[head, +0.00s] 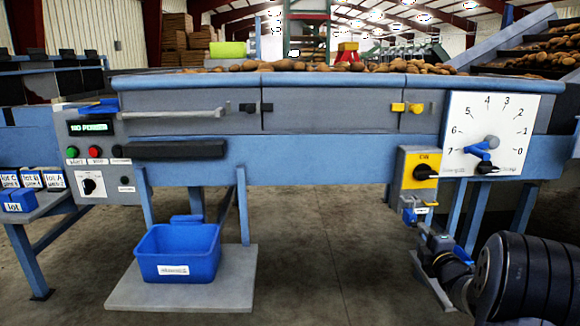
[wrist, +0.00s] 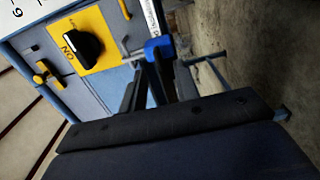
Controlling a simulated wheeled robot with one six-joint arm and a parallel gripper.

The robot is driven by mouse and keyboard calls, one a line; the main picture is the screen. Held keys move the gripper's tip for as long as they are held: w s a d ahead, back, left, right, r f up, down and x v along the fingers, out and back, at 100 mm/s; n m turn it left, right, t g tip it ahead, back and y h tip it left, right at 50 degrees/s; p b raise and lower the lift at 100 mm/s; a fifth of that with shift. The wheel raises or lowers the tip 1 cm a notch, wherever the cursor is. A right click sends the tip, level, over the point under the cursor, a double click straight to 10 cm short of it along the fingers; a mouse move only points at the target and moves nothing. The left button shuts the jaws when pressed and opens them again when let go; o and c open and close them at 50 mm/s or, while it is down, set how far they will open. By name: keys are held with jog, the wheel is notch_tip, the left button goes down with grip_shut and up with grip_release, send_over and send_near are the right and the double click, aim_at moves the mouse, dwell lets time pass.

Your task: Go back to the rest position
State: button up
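My gripper (wrist: 156,75) shows in the wrist view as two dark fingers with a gap between them. They are apart, and nothing is visibly clamped. A small blue part (wrist: 158,46) with a grey hook and white tag is just beyond the fingertips; whether they touch it, I cannot tell. In the head view my gripper (head: 424,234) is at the lower right, below the yellow switch plate (head: 408,172). The plate's black knob (wrist: 83,44) is to the left of the fingers in the wrist view.
The grader's blue frame (head: 300,158) spans the view, with a dial board (head: 517,120) at right. A control panel (head: 90,184) at left displays "NO POWER". A blue bin (head: 178,250) stands on a low platform (head: 238,275). The floor between bin and gripper is clear.

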aim_at(413, 219)
jog(key=s+p, duration=0.1)
jog(key=s, duration=0.5)
jog(key=w+m, duration=0.8)
jog(key=w, duration=0.2)
jog(key=shift+r+m, duration=0.3)
jog(key=shift+m, duration=0.1)
jog(key=m+p, duration=0.6)
jog(key=shift+r, duration=0.1)
jog(key=shift+d+f+m+p, duration=0.1)
jog(key=shift+f+m+p, duration=0.1)
jog(key=shift+m+p, duration=1.35)
jog(key=shift+s, duration=0.2)
